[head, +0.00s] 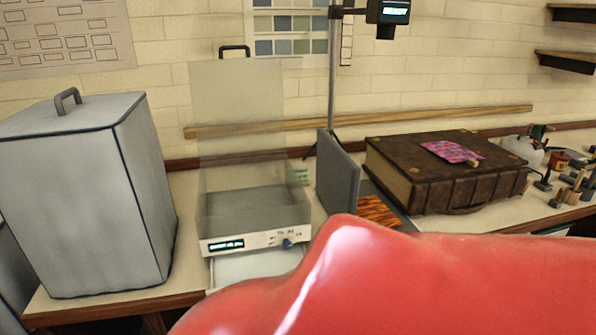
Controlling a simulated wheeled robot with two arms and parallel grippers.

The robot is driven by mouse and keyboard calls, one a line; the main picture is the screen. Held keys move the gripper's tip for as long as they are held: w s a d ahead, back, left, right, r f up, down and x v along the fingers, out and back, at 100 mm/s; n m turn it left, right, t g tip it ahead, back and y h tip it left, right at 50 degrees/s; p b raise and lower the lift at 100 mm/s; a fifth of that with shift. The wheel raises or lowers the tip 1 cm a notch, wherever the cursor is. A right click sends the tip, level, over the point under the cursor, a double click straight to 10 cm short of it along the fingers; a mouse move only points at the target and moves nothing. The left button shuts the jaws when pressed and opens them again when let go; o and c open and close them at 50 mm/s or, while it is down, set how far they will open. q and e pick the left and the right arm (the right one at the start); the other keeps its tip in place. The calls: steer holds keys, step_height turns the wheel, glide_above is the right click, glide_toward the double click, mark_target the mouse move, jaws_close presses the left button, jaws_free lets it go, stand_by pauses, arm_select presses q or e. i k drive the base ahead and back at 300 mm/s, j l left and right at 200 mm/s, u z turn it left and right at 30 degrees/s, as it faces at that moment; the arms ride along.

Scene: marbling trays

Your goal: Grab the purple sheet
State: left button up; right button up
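A small sheet with a pink and purple pattern (447,150) lies flat on top of a large brown leather-like case (400,146) at the right of the bench. A small tan item (474,162) sits at the sheet's front right corner; I cannot tell what it is. Neither of my grippers shows in the head view. The lower right of the view is blocked by a red surface very close to the camera, which hides the bench front there.
An orange patterned sheet (378,210) lies left of the case, beside an upright grey panel (337,179). A clear-walled device (255,215) and a grey covered box (85,200) stand further left. Small stamps and jars (570,190) crowd the far right.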

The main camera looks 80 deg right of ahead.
mark_target(449, 151)
steer(key=z, duration=3.5)
steer(key=i+l, duration=0.1)
steer(key=i, duration=0.05)
